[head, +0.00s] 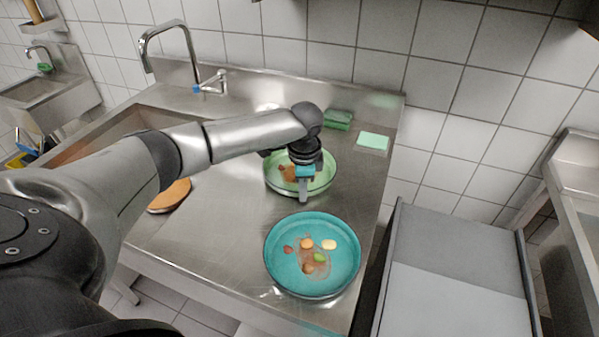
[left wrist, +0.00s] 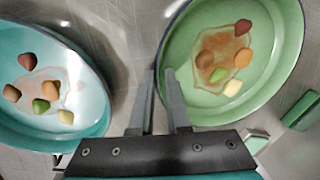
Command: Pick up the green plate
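The green plate (head: 325,183) lies on the steel counter with brown food remains on it, partly hidden behind my left gripper (head: 303,196). It also shows in the left wrist view (left wrist: 283,75), with a brown smear and several food pieces. My left gripper (left wrist: 161,74) is over the plate's near rim. Its two fingers stand a little apart, with the rim showing between them, one finger on the outer side and one on the inner side. I cannot tell whether they touch the rim. My right gripper is not in view.
A teal plate (head: 285,262) with food scraps lies nearer on the counter. An orange-brown round item (head: 172,194) is at the left by the sink. Green sponges (head: 338,119) and a pale green pad (head: 373,141) lie behind. The faucet (head: 172,27) stands at the back left.

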